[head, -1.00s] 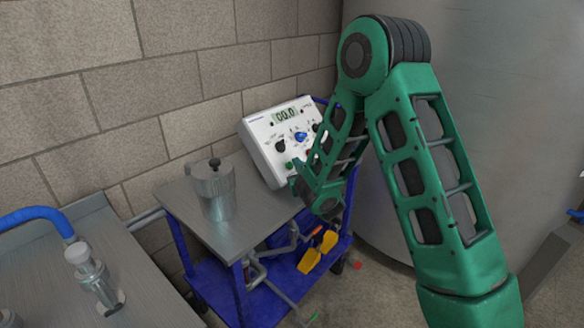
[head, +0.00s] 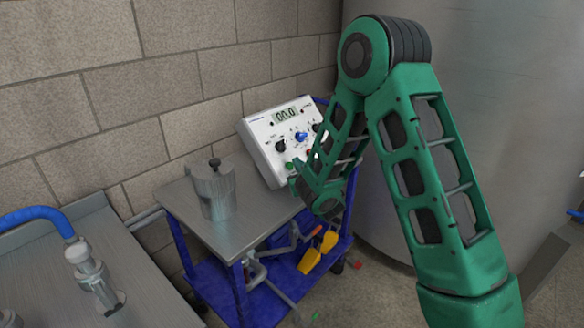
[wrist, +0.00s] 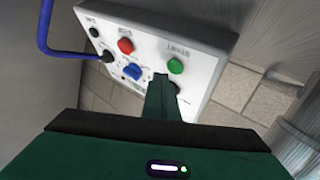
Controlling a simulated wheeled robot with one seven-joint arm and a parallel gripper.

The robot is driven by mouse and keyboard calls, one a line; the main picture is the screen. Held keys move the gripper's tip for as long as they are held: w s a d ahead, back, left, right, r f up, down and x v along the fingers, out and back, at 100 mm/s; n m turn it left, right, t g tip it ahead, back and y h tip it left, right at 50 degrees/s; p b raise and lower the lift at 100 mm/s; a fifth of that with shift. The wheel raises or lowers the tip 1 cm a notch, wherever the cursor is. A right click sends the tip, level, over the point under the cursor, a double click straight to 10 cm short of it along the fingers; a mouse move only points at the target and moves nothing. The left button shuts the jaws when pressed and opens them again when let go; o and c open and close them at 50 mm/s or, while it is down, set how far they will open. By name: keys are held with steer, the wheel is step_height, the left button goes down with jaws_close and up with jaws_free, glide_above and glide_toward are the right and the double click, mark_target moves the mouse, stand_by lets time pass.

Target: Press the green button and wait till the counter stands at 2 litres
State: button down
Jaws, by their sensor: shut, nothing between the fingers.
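The white control box (head: 270,137) stands tilted at the back of the cart, and its counter (head: 286,115) reads 00.0. The green button (head: 289,166) is low on its face, beside my gripper in the head view. In the wrist view the green button (wrist: 175,65) sits under the word START, and the red button (wrist: 125,45) is to its left. My gripper (wrist: 162,82) is shut and empty. Its fingertips point at the panel just below the green button in the wrist view; I cannot tell whether they touch the panel. A blue knob (head: 301,137) sits mid-panel.
A metal canister (head: 213,190) with a black knob stands on the blue cart's steel top (head: 250,215). A large steel tank (head: 470,60) stands right. A steel bench (head: 150,300) is at lower left.

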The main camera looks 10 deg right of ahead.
steer(key=shift+a+f, duration=0.1)
stand_by(0.5)
steer(key=shift+a+f, duration=0.2)
steer(key=shift+w, duration=0.1)
steer(key=shift+w+a+f, duration=0.2)
steer(key=shift+w+f, duration=0.1)
stand_by(1.0)
steer(key=shift+s, duration=0.1)
steer(key=shift+s+d+r, duration=0.45)
steer(key=shift+s+r, duration=0.05)
steer(key=shift+r, duration=0.1)
steer(key=shift+s+d+r, duration=0.55)
steer(key=shift+s+r, duration=0.25)
steer(key=shift+r, duration=0.05)
steer(key=shift+s+d+r, duration=0.5)
steer(key=shift+s+r, duration=0.25)
steer(key=shift+r, duration=0.05)
